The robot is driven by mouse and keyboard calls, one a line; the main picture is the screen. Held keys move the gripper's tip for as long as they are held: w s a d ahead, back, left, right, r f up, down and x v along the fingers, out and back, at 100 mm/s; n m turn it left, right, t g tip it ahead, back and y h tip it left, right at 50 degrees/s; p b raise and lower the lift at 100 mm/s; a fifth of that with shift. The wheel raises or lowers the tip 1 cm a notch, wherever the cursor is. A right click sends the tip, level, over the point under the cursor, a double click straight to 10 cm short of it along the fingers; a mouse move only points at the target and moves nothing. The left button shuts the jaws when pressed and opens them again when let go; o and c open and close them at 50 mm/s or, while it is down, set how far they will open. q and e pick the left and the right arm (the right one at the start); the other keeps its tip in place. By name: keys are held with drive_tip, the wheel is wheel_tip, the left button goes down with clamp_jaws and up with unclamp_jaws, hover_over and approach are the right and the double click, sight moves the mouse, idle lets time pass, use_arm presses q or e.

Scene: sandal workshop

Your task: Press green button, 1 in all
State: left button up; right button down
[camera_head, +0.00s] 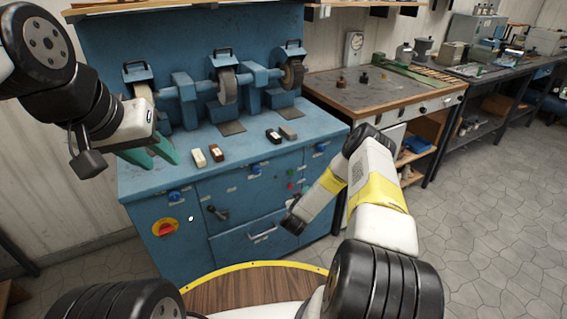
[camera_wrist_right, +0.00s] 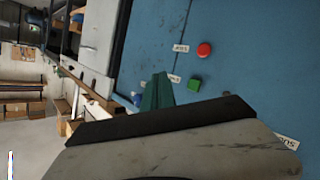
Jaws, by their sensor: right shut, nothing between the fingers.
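The blue grinder bench (camera_head: 250,148) has grinding wheels at the back and several small blocks on top. A drawer handle (camera_head: 263,233) sticks out below the buttons. A blue knob (camera_wrist_right: 136,99) is near the green button.

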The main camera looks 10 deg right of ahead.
drive_tip(key=shift+w+a, duration=0.1)
drive_tip(key=w+a, duration=0.3)
drive_tip(key=w, duration=0.5)
drive_tip(key=shift+w, duration=0.1)
idle(2.1)
drive_tip(key=shift+w+a, duration=0.1)
drive_tip(key=shift+w, duration=0.2)
drive_tip(key=shift+w+a, duration=0.15)
drive_tip(key=shift+w, duration=0.3)
idle(0.6)
drive_tip(key=shift+s, duration=0.15)
drive_tip(key=shift+s+d, duration=0.3)
drive_tip(key=shift+s, duration=0.35)
drive_tip(key=shift+s+d, duration=0.3)
drive_tip(key=shift+s, duration=0.5)
drive_tip(key=shift+s+d, duration=0.25)
drive_tip(key=shift+s, duration=0.55)
drive_tip(key=shift+s+d, duration=0.3)
drive_tip(key=shift+s, duration=0.5)
